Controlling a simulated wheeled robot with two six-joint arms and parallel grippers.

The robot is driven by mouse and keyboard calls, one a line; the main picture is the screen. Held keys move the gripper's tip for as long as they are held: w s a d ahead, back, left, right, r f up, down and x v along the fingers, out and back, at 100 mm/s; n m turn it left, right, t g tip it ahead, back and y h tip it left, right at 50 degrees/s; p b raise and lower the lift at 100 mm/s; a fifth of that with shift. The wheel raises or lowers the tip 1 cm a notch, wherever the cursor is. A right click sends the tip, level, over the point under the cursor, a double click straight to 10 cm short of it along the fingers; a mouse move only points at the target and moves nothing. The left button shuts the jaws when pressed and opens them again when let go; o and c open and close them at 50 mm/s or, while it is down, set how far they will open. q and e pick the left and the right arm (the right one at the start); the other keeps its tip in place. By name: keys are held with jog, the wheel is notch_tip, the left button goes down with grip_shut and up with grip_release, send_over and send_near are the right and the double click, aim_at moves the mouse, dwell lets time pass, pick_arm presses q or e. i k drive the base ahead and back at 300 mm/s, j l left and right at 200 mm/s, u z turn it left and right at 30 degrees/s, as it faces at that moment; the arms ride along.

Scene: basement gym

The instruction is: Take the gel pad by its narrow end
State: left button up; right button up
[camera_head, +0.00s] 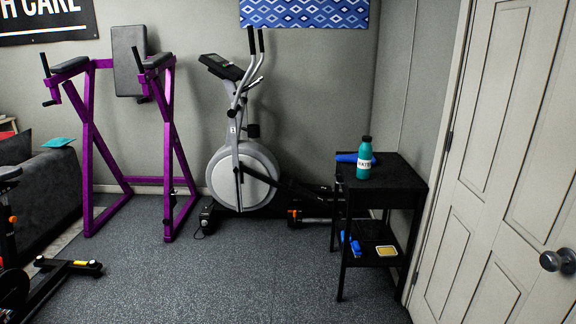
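No item is clearly recognisable as the gel pad at this distance. A small blue item (350,243) lies on the lower shelf of the black side table (403,179), near its left edge. A flat teal item (58,142) rests on top of the dark sofa (50,190) at the far left. I cannot tell which of these, if any, is the pad. Neither of my grippers is in view.
A yellow-and-white flat item (386,251) lies on the lower shelf. A white door (500,170) stands close right of the table. An elliptical trainer (240,175), a purple frame (90,150) and another machine (70,266) stand left. The grey floor (240,275) in front is clear.

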aim_at(354, 157)
jog(key=i, duration=0.95)
jog(key=i+j+z, duration=0.1)
jog(key=i, duration=0.8)
